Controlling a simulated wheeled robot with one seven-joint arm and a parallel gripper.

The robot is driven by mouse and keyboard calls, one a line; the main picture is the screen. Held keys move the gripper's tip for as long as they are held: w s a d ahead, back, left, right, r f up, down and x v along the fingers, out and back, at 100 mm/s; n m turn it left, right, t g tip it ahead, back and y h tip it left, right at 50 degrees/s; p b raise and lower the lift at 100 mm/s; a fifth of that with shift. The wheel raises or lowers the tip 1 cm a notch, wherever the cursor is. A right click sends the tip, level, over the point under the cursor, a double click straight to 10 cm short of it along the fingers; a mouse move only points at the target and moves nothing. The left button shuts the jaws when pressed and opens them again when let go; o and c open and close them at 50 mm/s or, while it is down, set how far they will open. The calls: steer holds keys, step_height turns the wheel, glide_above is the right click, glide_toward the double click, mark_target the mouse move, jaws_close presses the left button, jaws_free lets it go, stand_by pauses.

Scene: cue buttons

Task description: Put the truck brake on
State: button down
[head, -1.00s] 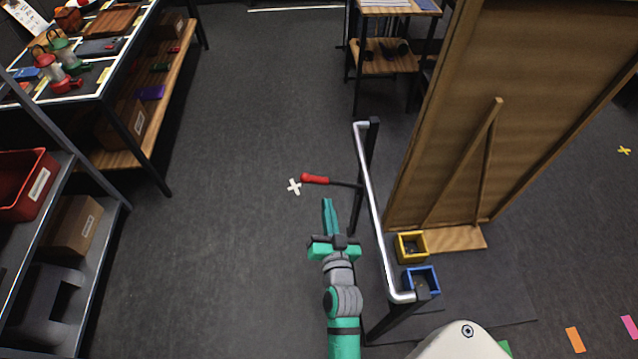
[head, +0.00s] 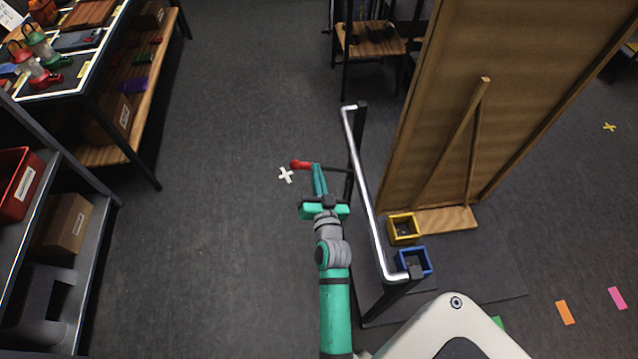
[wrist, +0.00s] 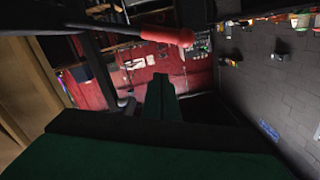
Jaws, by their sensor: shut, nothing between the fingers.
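The truck brake is a dark lever with a red grip (head: 301,164), sticking out to the left from the upright frame of the truck, whose silver push handle (head: 368,200) runs along it. In the wrist view the red grip (wrist: 167,35) lies across the top, just beyond the fingertips. My gripper (head: 318,168) is shut and empty, its green fingers pointing at the lever. In the head view the fingertips overlap the lever just right of the red grip. I cannot tell whether they touch it.
The truck carries a large wooden panel (head: 440,120) and small yellow (head: 404,229) and blue (head: 413,262) bins. A white cross (head: 286,175) marks the floor left of the lever. Shelves (head: 85,270) and a table (head: 90,80) stand at the left. The floor between is clear.

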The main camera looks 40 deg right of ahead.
mark_target(326, 168)
steer(key=shift+w+d+f, duration=0.25)
steer(key=shift+w+f, duration=0.7)
steer(key=shift+w, duration=0.15)
steer(key=shift+w+d+f, duration=0.2)
steer(key=shift+w+f, duration=0.75)
steer(key=shift+w, duration=0.1)
